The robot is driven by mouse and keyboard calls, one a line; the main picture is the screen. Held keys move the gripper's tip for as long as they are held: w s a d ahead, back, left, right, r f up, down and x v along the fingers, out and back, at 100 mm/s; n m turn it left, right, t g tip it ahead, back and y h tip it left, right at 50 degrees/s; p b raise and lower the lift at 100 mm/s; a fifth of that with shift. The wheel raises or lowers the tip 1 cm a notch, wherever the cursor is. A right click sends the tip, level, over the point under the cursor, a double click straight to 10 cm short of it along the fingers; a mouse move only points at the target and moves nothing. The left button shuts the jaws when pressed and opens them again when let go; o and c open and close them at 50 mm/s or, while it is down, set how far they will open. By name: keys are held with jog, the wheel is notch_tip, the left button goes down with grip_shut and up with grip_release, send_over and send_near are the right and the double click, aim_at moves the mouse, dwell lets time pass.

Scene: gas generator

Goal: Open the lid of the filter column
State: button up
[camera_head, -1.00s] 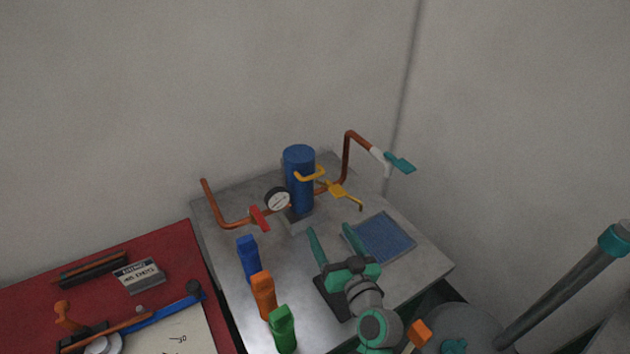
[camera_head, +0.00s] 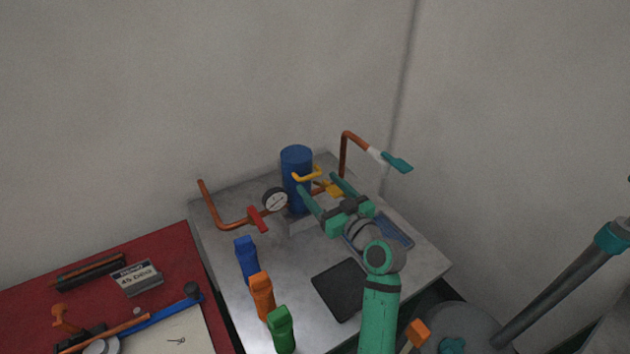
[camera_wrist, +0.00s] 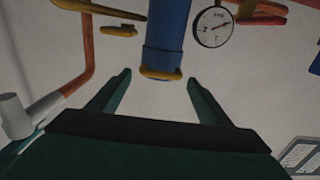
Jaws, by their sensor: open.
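The filter column (camera_head: 296,159) is a blue upright cylinder on the grey table, with a yellow handle (camera_head: 307,175) on its upper front facing my gripper. The wrist view also shows the blue column (camera_wrist: 169,28), with the yellow handle (camera_wrist: 160,75) across its near end. My gripper (camera_head: 317,182) is open and empty in front of the column. In the wrist view its two green fingers (camera_wrist: 160,82) stand either side of the handle, and the handle appears between and slightly beyond the tips. I cannot tell whether the lid is latched; it looks closed.
Copper pipes with a round gauge (camera_head: 275,200), a red valve handle (camera_head: 257,219) and a teal-handled pipe (camera_head: 397,162) flank the column. Blue (camera_head: 246,260), orange (camera_head: 262,295) and green (camera_head: 281,329) objects stand at the table's left. A blue-panelled tray (camera_head: 397,232) lies right, partly behind my arm.

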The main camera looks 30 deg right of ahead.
aim_at(313, 177)
jog(key=shift+w+a, duration=0.15)
jog(key=shift+w, duration=1.5)
jog(key=c, duration=1.2)
jog(key=shift+r, duration=0.1)
